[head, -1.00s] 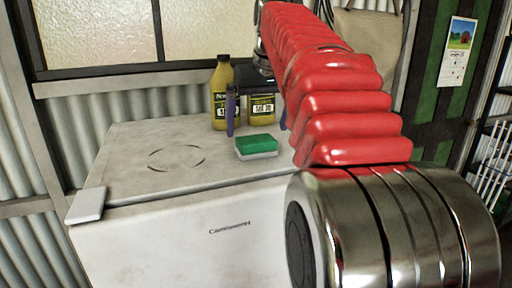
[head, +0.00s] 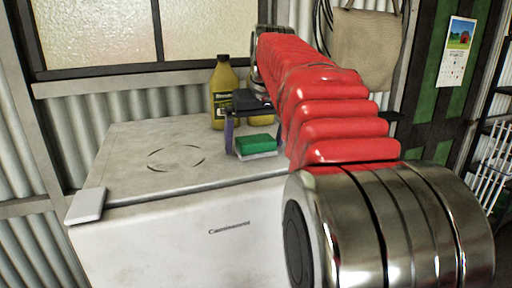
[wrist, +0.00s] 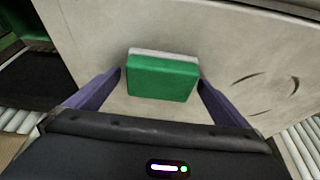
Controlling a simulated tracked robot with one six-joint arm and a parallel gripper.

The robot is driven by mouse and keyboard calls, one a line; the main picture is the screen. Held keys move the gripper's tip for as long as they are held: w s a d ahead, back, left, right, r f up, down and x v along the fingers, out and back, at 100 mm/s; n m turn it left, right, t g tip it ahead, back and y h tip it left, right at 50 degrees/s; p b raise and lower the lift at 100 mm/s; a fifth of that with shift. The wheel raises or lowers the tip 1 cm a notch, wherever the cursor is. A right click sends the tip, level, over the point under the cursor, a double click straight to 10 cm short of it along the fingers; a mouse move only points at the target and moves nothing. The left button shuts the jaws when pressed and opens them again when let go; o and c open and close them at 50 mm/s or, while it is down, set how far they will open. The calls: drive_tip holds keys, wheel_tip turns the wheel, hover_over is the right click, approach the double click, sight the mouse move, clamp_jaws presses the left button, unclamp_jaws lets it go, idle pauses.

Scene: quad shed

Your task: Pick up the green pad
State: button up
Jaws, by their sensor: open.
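The green pad (head: 256,143) is a small block with a green top and a white underside. It lies on the top of the white fridge (head: 130,150), near its front edge. In the wrist view the green pad (wrist: 163,77) sits just beyond and between the fingertips. My gripper (wrist: 160,82) is open, with a purple finger on each side of the pad and a gap on both sides. In the head view one purple finger of my gripper (head: 252,140) shows left of the pad; the other is mostly hidden by my red arm.
A yellow-brown bottle (head: 222,92) stands on the fridge top behind the pad. A second yellow container (head: 261,119) is mostly hidden behind my gripper. The left part of the fridge top is clear. A window (head: 100,30) and corrugated wall are behind.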

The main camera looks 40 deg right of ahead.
sight(255, 138)
idle(0.5)
drive_tip(key=c, duration=1.2)
drive_tip(key=shift+r, duration=0.15)
drive_tip(key=shift+r, duration=4.85)
